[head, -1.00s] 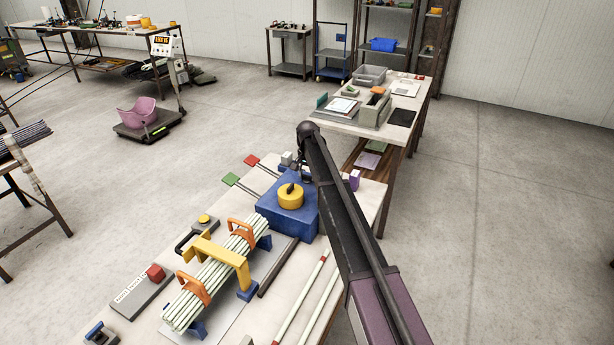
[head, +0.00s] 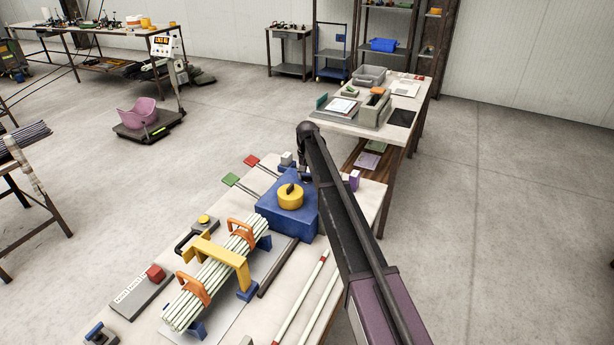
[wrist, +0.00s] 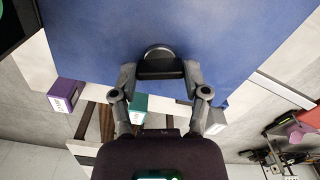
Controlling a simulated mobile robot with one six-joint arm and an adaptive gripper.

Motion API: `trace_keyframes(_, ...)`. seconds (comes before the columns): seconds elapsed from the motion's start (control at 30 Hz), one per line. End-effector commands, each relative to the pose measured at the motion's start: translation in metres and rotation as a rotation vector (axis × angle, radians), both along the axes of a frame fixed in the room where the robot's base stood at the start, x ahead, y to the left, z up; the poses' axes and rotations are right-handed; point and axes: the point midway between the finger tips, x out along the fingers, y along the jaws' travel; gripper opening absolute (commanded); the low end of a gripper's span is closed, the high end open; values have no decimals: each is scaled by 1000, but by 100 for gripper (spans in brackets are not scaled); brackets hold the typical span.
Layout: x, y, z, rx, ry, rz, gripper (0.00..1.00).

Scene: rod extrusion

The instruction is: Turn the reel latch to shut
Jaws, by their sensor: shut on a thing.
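The blue reel box (head: 275,222) sits on the near bench, with a round yellow knob with a dark pointer (head: 290,197) on top. Its blue face fills much of the wrist view (wrist: 90,40). A black latch handle (wrist: 160,68) with a grey curved rim stands against that face. My gripper (wrist: 160,76) is shut on the black latch handle, one finger at each side. In the head view my arm hides the latch and most of the gripper, at the box's far side.
A bundle of pale rods (head: 205,285) with orange clamps and a yellow bridge lies in front of the box. A purple block (head: 354,181) stands right of my arm. Another table (head: 340,122) is behind.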

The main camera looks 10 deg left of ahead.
Motion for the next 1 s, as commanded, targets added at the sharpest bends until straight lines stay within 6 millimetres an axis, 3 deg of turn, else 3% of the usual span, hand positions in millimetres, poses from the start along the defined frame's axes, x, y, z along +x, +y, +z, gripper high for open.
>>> trace_keyframes(1.0, -2, 0, -1, 1, 4, 958, 12)
